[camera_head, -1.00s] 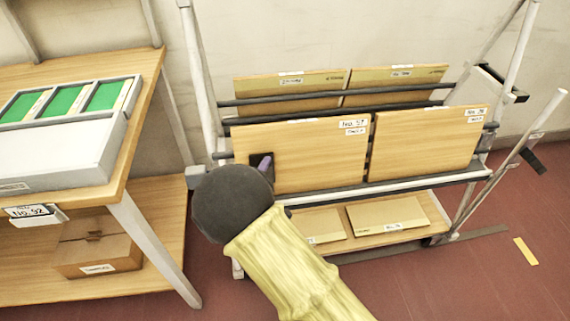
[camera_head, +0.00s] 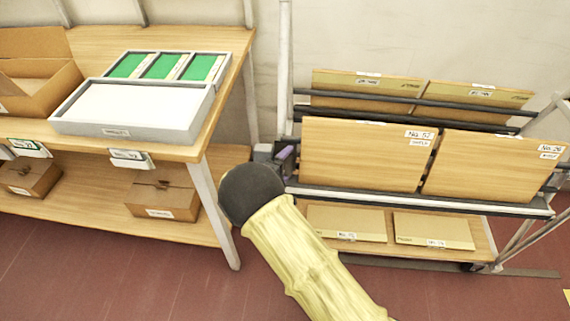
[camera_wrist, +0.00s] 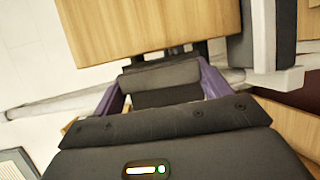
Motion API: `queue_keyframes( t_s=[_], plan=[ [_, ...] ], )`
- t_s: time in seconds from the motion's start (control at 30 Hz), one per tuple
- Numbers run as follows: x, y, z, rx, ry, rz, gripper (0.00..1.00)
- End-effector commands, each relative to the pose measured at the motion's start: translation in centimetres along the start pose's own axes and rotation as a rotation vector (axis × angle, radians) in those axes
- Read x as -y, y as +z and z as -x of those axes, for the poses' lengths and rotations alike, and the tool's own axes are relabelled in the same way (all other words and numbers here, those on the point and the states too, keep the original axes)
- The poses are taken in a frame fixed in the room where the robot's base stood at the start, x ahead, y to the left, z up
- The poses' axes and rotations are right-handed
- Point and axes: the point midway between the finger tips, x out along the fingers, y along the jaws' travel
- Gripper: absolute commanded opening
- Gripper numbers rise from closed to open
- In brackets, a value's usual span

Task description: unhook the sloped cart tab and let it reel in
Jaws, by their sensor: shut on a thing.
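The sloped cart (camera_head: 415,193) stands on the right in the head view, with tilted boards on its rails. My gripper (camera_head: 283,153) is at the cart's left end, beside the left post. Its rounded dark wrist hides part of that area. In the wrist view, the purple fingers of my gripper (camera_wrist: 162,90) are shut on a dark grey block, which looks like the cart tab (camera_wrist: 165,76). A larger grey housing (camera_wrist: 262,38) is close by at the upper right, by a pale post. Whether the tab touches the housing or a hook is not clear.
Two front boards, No. 57 (camera_head: 365,155) and its neighbour (camera_head: 497,168), lean just right of my gripper. A wooden bench (camera_head: 232,80) with a grey tray (camera_head: 130,130) stands to the left. Its pale leg (camera_head: 216,212) is near my wrist. Red floor is clear in front.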

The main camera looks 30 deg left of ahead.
Motion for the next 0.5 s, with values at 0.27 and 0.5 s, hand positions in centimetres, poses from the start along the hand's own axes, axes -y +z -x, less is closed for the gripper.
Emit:
queue_keyframes(
  t_s=[0.27,0.5],
  plan=[
    [0.33,-0.67,0.47,-0.017,-0.008,-0.001,0.80],
    [0.11,-0.44,0.26,-0.011,-0.003,-0.002,0.98]
  ],
)
